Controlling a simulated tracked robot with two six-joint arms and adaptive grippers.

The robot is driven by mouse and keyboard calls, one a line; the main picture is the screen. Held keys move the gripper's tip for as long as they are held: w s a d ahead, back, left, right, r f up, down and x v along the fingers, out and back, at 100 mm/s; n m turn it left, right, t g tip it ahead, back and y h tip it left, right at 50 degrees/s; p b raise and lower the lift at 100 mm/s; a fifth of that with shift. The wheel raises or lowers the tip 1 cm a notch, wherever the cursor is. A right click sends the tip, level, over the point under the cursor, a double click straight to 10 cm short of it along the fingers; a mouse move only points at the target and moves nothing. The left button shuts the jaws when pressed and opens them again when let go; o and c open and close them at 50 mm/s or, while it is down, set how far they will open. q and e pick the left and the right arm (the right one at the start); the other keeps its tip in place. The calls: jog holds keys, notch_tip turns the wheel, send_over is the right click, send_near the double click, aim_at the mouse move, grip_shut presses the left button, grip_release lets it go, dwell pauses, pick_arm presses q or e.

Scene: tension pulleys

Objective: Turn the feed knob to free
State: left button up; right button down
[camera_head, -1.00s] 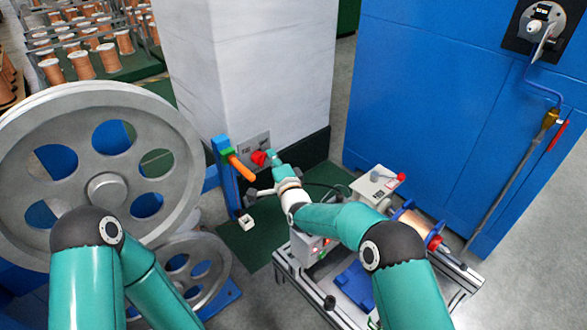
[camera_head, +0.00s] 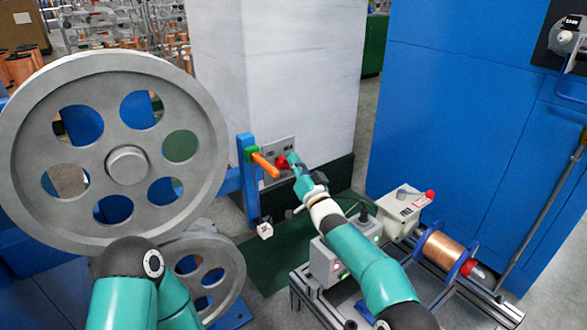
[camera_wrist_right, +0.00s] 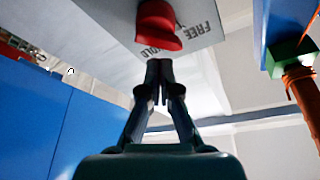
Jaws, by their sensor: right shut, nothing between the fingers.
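The feed knob (camera_head: 282,162) is red and sits on a grey plate (camera_head: 268,150) on the white pillar. In the right wrist view the red knob (camera_wrist_right: 157,25) is at the top, and the plate beside it carries the words FREE and HOLD. My right gripper (camera_wrist_right: 159,66) is shut and empty, its fingertips just below the knob in that view; I cannot tell whether they touch it. In the head view my right gripper (camera_head: 293,160) is at the knob's right side, small and partly hidden. My left gripper is out of view; only its arm shows.
An orange handle (camera_head: 265,165) on a blue post (camera_head: 247,180) stands just left of the knob. A large grey pulley wheel (camera_head: 200,140) is at the left. A bench with a copper spool (camera_head: 445,252) is at the lower right. A blue cabinet (camera_head: 450,110) stands at the right.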

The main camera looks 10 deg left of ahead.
jog(key=n, duration=0.1)
jog(key=a+n+y, duration=0.1)
jog(key=shift+s+a+n+g, duration=0.25)
jog(key=shift+s+n+g, duration=0.05)
jog(key=shift+s, duration=0.05)
jog(key=shift+s+a, duration=0.15)
dwell(0.4)
